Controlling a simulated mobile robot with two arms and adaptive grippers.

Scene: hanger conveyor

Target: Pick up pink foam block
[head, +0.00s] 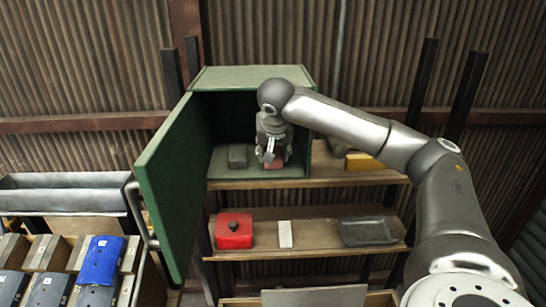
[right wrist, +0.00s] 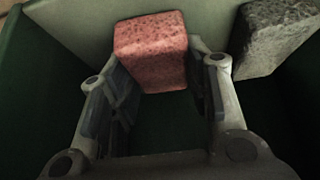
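The pink foam block (right wrist: 152,50) stands inside the green cabinet (head: 247,183); in the head view a bit of the block (head: 273,165) shows under my right gripper (head: 268,155). In the right wrist view my right gripper (right wrist: 157,80) is open, with one finger on either side of the block's lower part. The block sits at the fingertips, and no firm grip on it shows. My left gripper is not in view.
A grey block (head: 237,155) stands beside the pink one, to its left in the head view. The cabinet's green door (head: 165,180) hangs open on the left. A lower shelf holds a red box (head: 234,231), a white block (head: 285,234) and a dark tray (head: 368,231).

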